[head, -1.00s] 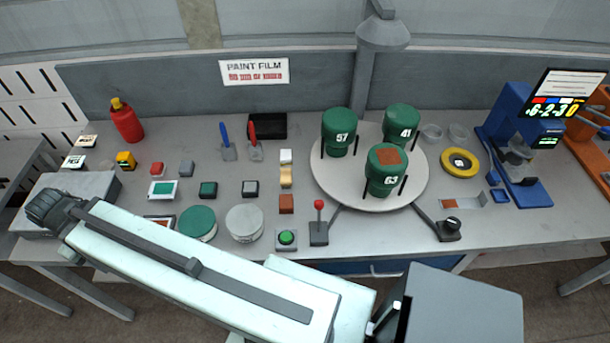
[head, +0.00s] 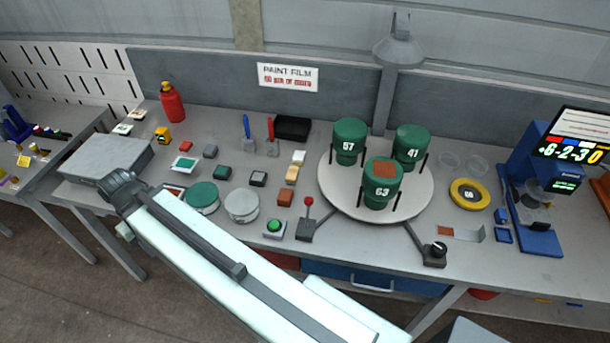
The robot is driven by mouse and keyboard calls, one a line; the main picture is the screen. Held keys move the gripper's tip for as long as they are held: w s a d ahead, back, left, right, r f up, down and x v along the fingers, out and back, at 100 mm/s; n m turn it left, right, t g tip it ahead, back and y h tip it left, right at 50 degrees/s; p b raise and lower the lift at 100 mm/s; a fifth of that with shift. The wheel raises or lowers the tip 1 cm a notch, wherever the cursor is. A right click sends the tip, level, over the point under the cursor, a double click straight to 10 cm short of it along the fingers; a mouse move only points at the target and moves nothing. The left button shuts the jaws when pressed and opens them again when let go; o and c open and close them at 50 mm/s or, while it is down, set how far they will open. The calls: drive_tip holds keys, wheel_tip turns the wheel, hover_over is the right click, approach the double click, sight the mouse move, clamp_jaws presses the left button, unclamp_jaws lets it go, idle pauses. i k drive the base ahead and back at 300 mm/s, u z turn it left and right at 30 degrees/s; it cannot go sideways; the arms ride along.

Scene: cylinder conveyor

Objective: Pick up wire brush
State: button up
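I cannot make out a wire brush for certain. Two upright-looking hand tools lie near the back of the bench, one with a blue handle (head: 246,127) and one with a red handle (head: 270,128); both have flat grey ends. My gripper (head: 122,192) is the dark end of my pale arm at the left. It is over the bench's front left, by the grey slab (head: 108,160). Its fingers cannot be made out, and it is apart from the two handled tools.
A white turntable (head: 330,195) holds green canisters (head: 382,185). Small blocks, a green disc (head: 202,197), a grey disc (head: 242,205) and a red-knobbed lever (head: 307,215) crowd the bench. A red bottle (head: 171,103) stands at back left. A second table (head: 55,155) is farther left.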

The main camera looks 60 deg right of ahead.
sight(292, 175)
drive_tip(key=u, duration=0.15)
drive_tip(key=i, duration=0.95)
drive_tip(key=z, duration=0.1)
